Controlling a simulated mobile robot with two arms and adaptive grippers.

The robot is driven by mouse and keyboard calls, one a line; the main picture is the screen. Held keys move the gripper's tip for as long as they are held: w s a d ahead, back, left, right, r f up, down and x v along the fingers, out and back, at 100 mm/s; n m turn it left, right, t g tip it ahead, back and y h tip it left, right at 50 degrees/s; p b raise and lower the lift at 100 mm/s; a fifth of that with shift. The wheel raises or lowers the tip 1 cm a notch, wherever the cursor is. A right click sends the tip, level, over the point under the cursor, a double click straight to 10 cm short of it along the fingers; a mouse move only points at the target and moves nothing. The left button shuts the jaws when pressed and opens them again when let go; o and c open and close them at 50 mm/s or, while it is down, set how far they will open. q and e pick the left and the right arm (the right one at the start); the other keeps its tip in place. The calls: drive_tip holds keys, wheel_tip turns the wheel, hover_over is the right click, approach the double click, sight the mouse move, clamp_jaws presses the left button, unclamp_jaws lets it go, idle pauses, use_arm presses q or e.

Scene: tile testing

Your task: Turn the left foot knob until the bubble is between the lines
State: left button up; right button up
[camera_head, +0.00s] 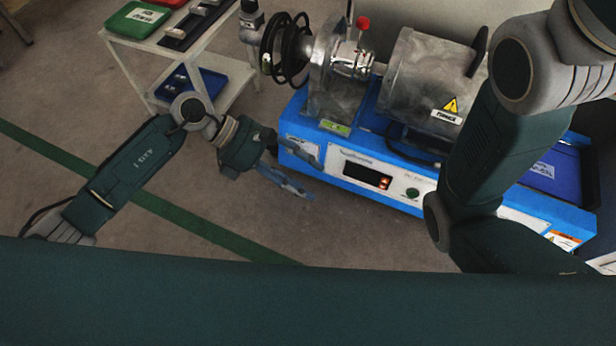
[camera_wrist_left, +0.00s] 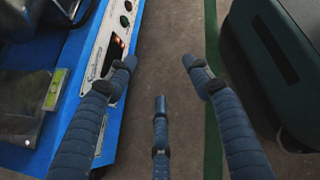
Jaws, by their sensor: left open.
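The blue machine (camera_head: 400,200) has a white front panel with a lit display. A small yellow-green level (camera_head: 335,128) sits on its top near the left front corner, and a yellow-green piece also shows in the left wrist view (camera_wrist_left: 57,85); its bubble and lines are too small to read. I cannot make out the left foot knob in either view. My left gripper (camera_head: 308,178) is open and empty in front of the machine's left front corner. In the left wrist view its fingers (camera_wrist_left: 160,75) are spread over bare floor, beside the front panel.
A white cart (camera_head: 140,52) with a green bin (camera_head: 137,19) and a blue tray (camera_head: 192,84) stands left of the machine. A metal furnace (camera_head: 430,80) is on top of the machine. My right arm covers the machine's right part. Floor in front is clear.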

use_arm(q)
drive_tip(key=shift+s+d+r+h, duration=0.3)
drive_tip(key=shift+s+d+r, duration=0.15)
drive_tip(key=shift+d+r, duration=0.2)
